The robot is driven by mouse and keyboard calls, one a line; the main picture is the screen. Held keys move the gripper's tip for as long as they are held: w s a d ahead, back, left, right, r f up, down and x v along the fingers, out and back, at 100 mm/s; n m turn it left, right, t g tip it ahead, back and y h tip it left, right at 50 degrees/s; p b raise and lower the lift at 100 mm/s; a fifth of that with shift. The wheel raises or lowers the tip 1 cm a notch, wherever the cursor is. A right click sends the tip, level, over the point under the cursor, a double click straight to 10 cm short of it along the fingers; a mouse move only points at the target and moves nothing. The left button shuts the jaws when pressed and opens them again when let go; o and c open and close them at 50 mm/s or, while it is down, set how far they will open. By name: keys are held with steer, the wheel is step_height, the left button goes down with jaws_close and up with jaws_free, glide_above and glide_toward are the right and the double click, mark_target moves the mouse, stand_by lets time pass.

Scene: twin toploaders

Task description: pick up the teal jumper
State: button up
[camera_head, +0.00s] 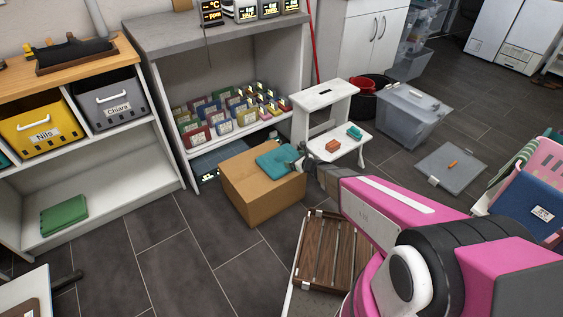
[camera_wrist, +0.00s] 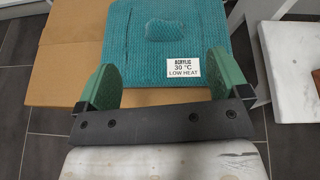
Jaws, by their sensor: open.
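The teal jumper (camera_head: 277,158) lies folded flat on top of a cardboard box (camera_head: 262,198). In the wrist view the jumper (camera_wrist: 125,50) has a knitted texture, a raised lump in its middle and a white label reading "ACRYLIC 30 °C LOW HEAT" (camera_wrist: 183,68). My gripper (camera_head: 298,160) is at the jumper's right edge in the head view. In the wrist view my gripper (camera_wrist: 160,82) is open, its two green fingers wide apart and pointing towards the jumper. Nothing is between the fingertips except the view of the jumper's near edge and the box top. I cannot tell whether they touch it.
A white step stool (camera_head: 325,104) stands just right of the box, with small orange and teal blocks on its lower step. A shelf unit (camera_head: 170,75) is behind the box. A slatted wooden rack (camera_head: 330,250) lies in front. Floor left of the box is clear.

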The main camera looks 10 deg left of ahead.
mark_target(282, 155)
steer(key=shift+w+a+f+m, duration=0.1)
steer(key=shift+a+f+m, duration=0.15)
steer(key=shift+f+m, duration=0.15)
steer(key=shift+w+a+f+m, duration=0.1)
steer(key=shift+a+f+m, duration=0.2)
steer(key=shift+f, duration=0.2)
steer(key=x, duration=0.5)
steer(key=shift+w+a+f, duration=0.1)
steer(key=shift+w, duration=0.2)
steer(key=shift+t, duration=0.3)
steer(key=x, duration=0.5)
steer(key=shift+w, duration=0.15)
steer(key=c, duration=1.2)
